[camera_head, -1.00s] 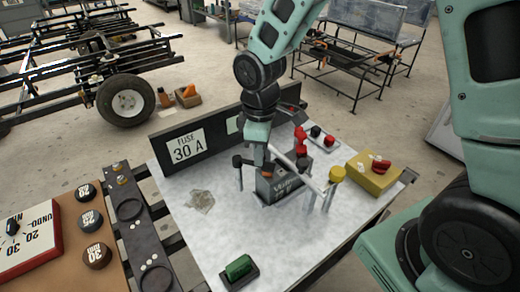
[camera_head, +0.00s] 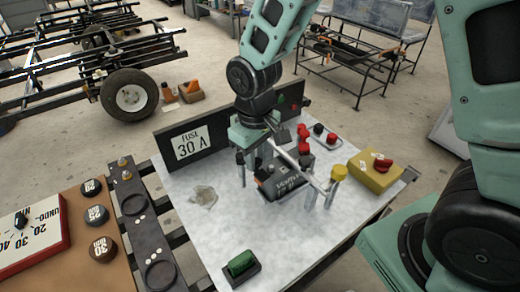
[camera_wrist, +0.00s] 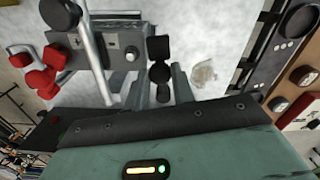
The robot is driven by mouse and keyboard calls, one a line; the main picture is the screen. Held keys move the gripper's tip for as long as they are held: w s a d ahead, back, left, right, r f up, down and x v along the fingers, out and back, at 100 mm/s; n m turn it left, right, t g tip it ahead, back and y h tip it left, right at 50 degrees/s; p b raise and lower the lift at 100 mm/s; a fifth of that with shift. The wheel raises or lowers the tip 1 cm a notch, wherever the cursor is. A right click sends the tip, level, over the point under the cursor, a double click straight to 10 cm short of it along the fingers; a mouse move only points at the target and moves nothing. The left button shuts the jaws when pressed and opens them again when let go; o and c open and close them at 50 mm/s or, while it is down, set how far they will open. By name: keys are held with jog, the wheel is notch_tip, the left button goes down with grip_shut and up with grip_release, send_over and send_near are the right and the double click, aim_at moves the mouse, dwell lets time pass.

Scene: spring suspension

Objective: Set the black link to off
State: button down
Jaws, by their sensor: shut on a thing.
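The black link, seen as a short row of black rounded pieces (camera_wrist: 160,72), lies between the two fingers of my gripper (camera_wrist: 161,88) in the wrist view. My gripper (camera_head: 256,158) is shut on it, above the labelled dark box (camera_head: 287,187) in the head view, where the fingers and box hide much of the link. The box also shows in the wrist view (camera_wrist: 116,55) with plus and minus marks. The link's exact setting cannot be read.
Red knobs (camera_head: 304,140) stand behind.

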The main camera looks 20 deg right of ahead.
jog(key=shift+w+a+r+m+p, duration=0.1)
jog(key=shift+a+m+p, duration=0.7)
jog(key=shift+m, duration=0.7)
jog(key=shift+w+a+f+m+p, duration=0.1)
jog(key=shift+a+m+p, duration=0.65)
jog(key=shift+m, duration=0.75)
jog(key=shift+w+a+r+m+p, duration=0.1)
jog(key=shift+a+m+p, duration=0.65)
jog(key=shift+m, duration=0.75)
jog(key=c, duration=1.2)
grip_release()
jog(key=shift+o, duration=0.2)
jog(key=shift+s, duration=0.1)
notch_tip(320, 180, up, 17)
jog(key=p, duration=0.1)
jog(key=shift+r, duration=0.15)
jog(key=shift+s, duration=0.1)
jog(key=s+d+r+n+p, duration=0.1)
jog(key=s+n+p, duration=0.2)
jog(key=s+n, duration=0.8)
jog(key=s, duration=0.7)
jog(key=shift+s+r+y, duration=0.2)
jog(key=shift+r+y, duration=0.1)
jog(key=shift+r, duration=0.1)
